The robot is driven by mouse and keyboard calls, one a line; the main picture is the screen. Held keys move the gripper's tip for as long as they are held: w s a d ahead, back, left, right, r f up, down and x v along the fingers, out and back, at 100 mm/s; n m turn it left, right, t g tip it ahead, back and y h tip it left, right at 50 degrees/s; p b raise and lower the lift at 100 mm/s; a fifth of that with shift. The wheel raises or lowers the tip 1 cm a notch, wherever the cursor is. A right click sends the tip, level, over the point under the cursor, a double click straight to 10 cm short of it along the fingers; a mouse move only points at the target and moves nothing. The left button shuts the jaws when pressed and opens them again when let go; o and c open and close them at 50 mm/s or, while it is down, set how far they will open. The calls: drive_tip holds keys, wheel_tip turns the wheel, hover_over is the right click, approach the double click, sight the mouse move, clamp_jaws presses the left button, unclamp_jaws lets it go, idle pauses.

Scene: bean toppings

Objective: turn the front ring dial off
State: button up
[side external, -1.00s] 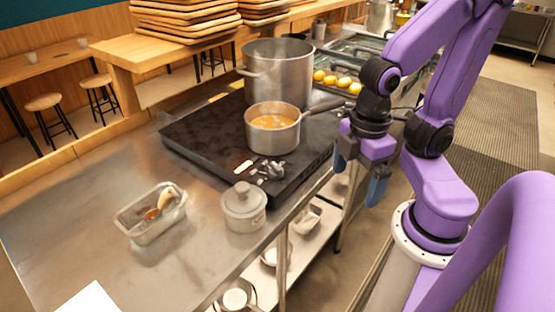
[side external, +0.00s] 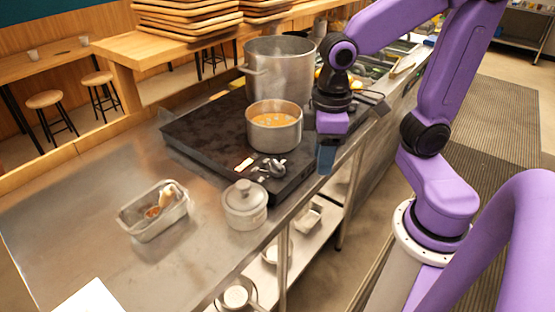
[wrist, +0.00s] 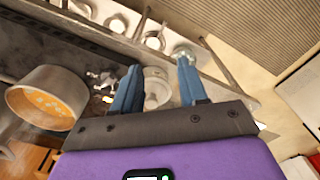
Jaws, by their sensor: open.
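A pot of beans (side external: 274,137) sits on the cooktop left of my gripper, with a tall steel pot (side external: 278,75) behind. A lidded grey pot (side external: 245,208) stands nearer on the counter, beside a metal tray (side external: 155,225) with utensils.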

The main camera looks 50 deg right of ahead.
drive_tip(key=w+d+r+m, duration=0.2)
drive_tip(key=w+r+m, duration=0.1)
drive_tip(key=w+m, duration=0.55)
drive_tip(key=m, duration=0.4)
hover_over(278, 164)
drive_tip(key=shift+n, duration=0.25)
wheel_tip(278, 164, down, 16)
drive_tip(key=shift+w+f, duration=0.1)
drive_tip(key=shift+f, duration=0.1)
clamp_jaws()
